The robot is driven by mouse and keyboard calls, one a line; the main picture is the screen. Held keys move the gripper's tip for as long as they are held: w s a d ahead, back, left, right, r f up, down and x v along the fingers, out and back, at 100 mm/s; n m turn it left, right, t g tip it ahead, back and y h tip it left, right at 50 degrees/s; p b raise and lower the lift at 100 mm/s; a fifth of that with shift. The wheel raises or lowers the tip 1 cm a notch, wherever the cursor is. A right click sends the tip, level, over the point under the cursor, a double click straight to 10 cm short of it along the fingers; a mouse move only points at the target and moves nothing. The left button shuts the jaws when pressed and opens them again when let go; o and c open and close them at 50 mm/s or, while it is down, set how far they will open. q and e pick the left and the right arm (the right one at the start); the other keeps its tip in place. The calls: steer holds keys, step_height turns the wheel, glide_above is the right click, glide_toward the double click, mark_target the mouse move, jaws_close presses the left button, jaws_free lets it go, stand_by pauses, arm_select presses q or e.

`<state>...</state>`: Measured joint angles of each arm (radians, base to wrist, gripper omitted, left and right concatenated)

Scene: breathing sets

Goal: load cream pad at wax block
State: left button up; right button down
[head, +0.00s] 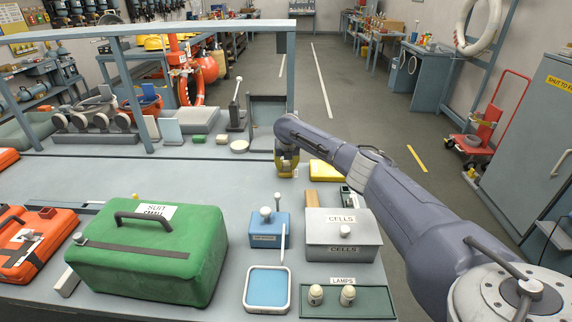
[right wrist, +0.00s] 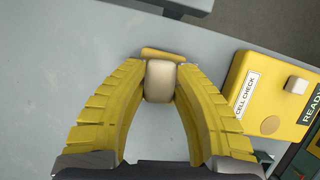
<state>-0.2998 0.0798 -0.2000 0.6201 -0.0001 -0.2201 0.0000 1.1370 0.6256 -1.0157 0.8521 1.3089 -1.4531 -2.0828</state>
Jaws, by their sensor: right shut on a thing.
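My right gripper (head: 286,172) is low over the far part of the bench, left of the yellow cell check box. In the right wrist view its yellow fingers (right wrist: 160,82) are closed on a cream pad (right wrist: 160,84), a small rounded piece held between the tips. A flat amber-yellow piece (right wrist: 162,54) shows just beyond the pad; it may be the wax block, and I cannot tell whether they touch. In the head view the fingers hide this spot. A tan-orange block (head: 312,198) lies nearer on the bench. My left gripper is not in view.
The yellow cell check box (right wrist: 268,95) is close on the right. Nearer stand a grey cells box (head: 342,232), a blue box (head: 268,230) with an upright handle, a blue-lined tray (head: 247,290) and a green suit case (head: 150,255).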

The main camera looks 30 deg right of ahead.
mark_target(286, 163)
stand_by(0.6)
steer(key=shift+r, duration=3.45)
